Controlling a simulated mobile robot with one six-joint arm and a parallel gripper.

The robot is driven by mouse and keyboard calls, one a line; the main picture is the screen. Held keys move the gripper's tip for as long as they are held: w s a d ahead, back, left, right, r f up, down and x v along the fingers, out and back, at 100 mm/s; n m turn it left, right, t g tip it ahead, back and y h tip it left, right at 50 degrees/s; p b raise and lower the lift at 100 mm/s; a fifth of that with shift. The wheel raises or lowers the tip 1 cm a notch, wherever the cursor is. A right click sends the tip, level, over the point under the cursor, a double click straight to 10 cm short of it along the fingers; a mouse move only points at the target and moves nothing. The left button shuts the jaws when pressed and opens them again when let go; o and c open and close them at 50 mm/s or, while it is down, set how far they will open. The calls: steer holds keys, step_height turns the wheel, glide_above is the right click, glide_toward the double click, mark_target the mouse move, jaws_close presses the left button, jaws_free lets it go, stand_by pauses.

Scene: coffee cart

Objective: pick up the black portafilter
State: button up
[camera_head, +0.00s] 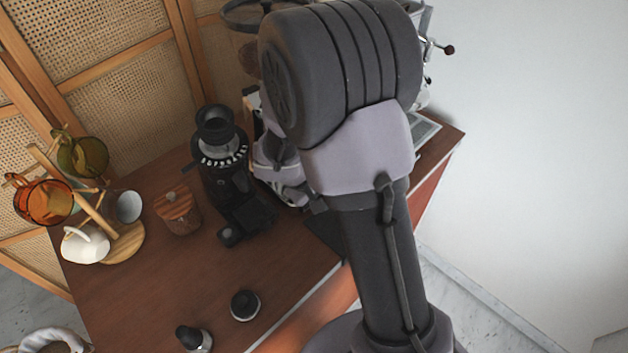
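I cannot make out the black portafilter in the head view; my own arm covers the middle of the cart and much of what stands behind it. My gripper (311,202) shows only in part, at the left edge of my arm, low over the counter beside the grinder. Its fingers are too hidden to tell whether they are open or shut, or whether they hold anything.
A mug tree (125,243) with several cups is at far left. A black round tool (244,305) and a black-handled tool (194,338) stand near the front edge.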

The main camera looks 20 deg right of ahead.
jaws_close()
stand_by(1.4)
